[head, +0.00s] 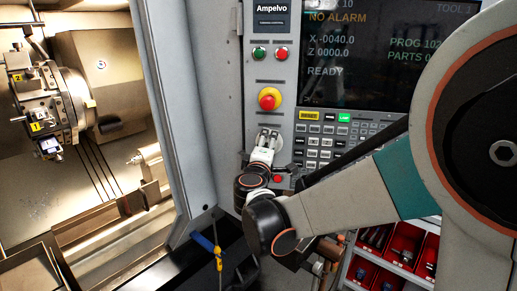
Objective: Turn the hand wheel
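My gripper (268,134) is up against the grey control panel (250,100), below the red emergency stop button (268,99) and left of the keypad. Its fingers point up at the panel face. I cannot make out a hand wheel; the part of the panel right behind my gripper is hidden by it. The fingers are too small here to tell whether they are open or shut on something.
A green button (259,54) and a red button (281,53) sit above the emergency stop. The keypad (325,135) is close on the right, under the screen (350,60). A blue and yellow tool (207,244) and red bins (405,243) are lower down.

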